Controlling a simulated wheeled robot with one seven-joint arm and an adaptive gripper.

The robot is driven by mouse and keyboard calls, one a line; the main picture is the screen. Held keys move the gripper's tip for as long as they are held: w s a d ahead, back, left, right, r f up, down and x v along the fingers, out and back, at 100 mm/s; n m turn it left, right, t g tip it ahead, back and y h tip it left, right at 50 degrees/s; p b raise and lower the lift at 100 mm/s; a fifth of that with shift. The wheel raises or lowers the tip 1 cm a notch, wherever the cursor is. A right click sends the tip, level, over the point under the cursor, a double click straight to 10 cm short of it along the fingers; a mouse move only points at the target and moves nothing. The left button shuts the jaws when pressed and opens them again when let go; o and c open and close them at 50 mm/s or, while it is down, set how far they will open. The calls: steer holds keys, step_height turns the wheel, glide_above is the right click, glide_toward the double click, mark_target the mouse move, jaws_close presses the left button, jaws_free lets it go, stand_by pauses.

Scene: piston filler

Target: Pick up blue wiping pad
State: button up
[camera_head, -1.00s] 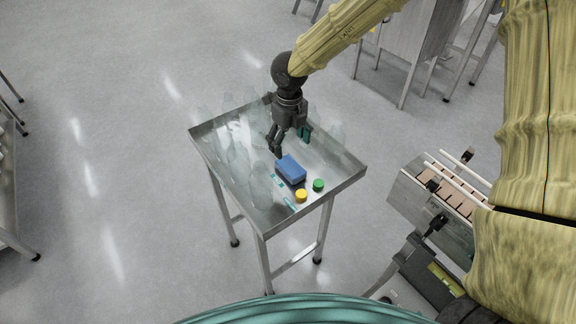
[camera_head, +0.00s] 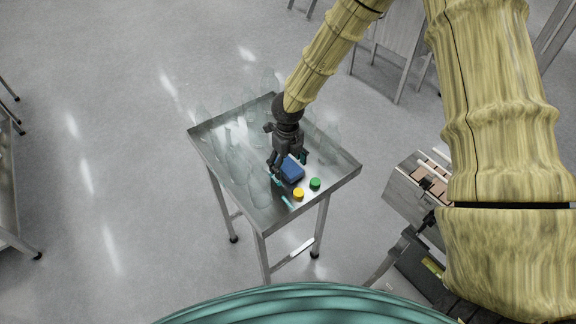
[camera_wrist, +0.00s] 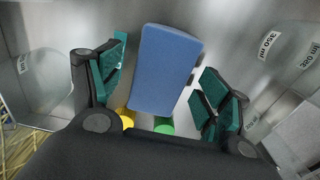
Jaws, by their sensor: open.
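The blue wiping pad (camera_head: 292,169) lies on the metal table (camera_head: 345,181), toward its front right. In the wrist view the blue pad (camera_wrist: 165,70) lies between the two teal-padded fingers of my gripper (camera_wrist: 163,85), with a gap on each side. My gripper (camera_head: 288,164) is open and points down over the pad. In the head view it hides the pad's far part. I cannot tell exactly how high the fingertips are above the table.
A yellow cap (camera_head: 298,193) and a green cap (camera_head: 315,184) lie just in front of the pad. Several clear bottles stand on the table's left and back. A machine with rails (camera_head: 415,190) stands at the right. Open floor lies to the left.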

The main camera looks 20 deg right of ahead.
mark_target(288, 165)
steer(key=shift+f, duration=0.45)
steer(key=c, duration=1.1)
steer(key=shift+r, duration=0.15)
step_height(288, 165, up, 10)
steer(key=b, duration=0.2)
steer(key=shift+b, duration=0.3)
